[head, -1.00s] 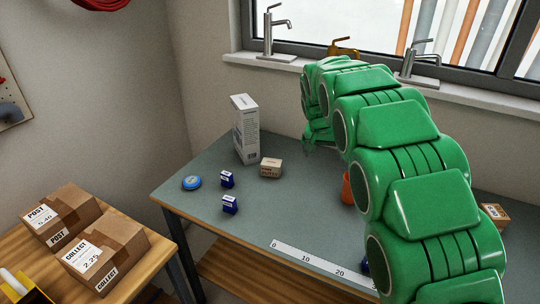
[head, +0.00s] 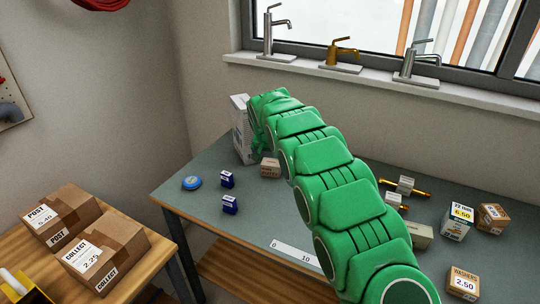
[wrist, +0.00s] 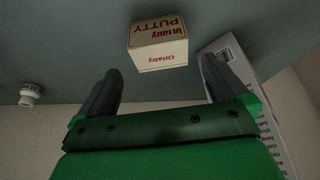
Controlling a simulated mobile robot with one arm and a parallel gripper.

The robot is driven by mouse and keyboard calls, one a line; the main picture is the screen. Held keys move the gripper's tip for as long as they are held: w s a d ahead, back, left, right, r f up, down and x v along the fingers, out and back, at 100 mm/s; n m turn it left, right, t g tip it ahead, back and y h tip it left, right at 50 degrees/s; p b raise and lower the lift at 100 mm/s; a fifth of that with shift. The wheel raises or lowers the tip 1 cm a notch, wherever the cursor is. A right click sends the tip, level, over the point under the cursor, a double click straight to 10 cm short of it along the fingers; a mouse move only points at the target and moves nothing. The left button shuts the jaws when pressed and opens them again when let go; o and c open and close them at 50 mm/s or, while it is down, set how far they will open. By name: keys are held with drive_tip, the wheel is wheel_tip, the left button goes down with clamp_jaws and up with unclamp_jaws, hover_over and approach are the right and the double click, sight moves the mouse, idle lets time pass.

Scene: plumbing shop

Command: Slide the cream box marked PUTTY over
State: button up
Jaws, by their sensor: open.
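The cream box marked PUTTY (wrist: 158,52) stands on the bench, just ahead of my fingertips in the wrist view, with red lettering. In the head view it appears to be the small tan box (head: 270,170), beside the tall white box and partly next to my arm's end. My gripper (wrist: 160,68) is open and empty, one finger on each side of the view, with the box beyond and between them. Whether a finger touches it I cannot tell. In the head view my arm hides most of the gripper.
The tall white box (head: 240,122) stands close by, right of the putty box in the wrist view (wrist: 240,85). Two small blue boxes (head: 229,204) and a blue disc (head: 192,183) lie to the left. A ruler strip (head: 293,251) lies at the front. Boxes and brass fittings (head: 405,186) occupy the right.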

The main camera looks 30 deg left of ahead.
sight(271, 162)
idle(0.4)
drive_tip(key=shift+x, duration=3.95)
drive_tip(key=shift+s, duration=0.1)
